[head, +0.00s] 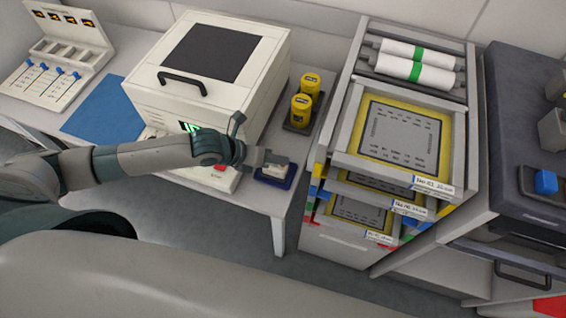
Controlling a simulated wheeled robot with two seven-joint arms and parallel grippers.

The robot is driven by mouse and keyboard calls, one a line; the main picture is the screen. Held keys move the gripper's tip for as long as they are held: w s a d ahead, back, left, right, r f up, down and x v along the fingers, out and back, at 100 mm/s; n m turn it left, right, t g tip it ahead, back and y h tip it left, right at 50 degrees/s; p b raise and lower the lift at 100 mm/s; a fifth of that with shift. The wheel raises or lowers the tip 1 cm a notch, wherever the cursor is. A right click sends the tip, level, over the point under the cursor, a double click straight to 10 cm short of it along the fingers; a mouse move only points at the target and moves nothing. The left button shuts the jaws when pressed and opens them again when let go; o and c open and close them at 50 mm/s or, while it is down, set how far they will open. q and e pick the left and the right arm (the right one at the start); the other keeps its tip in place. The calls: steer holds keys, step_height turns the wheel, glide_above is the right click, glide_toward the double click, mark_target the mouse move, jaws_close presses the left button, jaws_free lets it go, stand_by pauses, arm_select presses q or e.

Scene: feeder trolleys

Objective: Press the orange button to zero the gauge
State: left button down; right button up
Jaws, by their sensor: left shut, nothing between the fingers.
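My left arm reaches in from the left across the front of a white boxy machine. My left gripper (283,160) is shut and empty, above a small white device (277,170) on a dark blue base (274,182) at the table's front right corner. This device may be the gauge. The gripper covers part of it, and I cannot tell whether they touch. No orange button can be made out; it may be hidden under the gripper. A red button (220,168) shows on the machine's front panel. My right gripper is not in view.
The white machine (245,85) with a black handle stands behind my arm. Yellow canisters (302,109) stand in a dark tray to its right. A trolley rack (345,100) with stacked framed panels stands right of the table. A blue mat (100,110) lies at the left.

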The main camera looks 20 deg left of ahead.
arm_select(q)
steer(key=shift+f, duration=0.15)
stand_by(0.4)
steer(key=shift+r+p, duration=0.65)
steer(key=shift+r, duration=0.15)
steer(key=shift+r, duration=0.1)
step_height(320, 180, up, 5)
steer(key=p, duration=0.4)
steer(key=shift+d, duration=0.1)
stand_by(0.9)
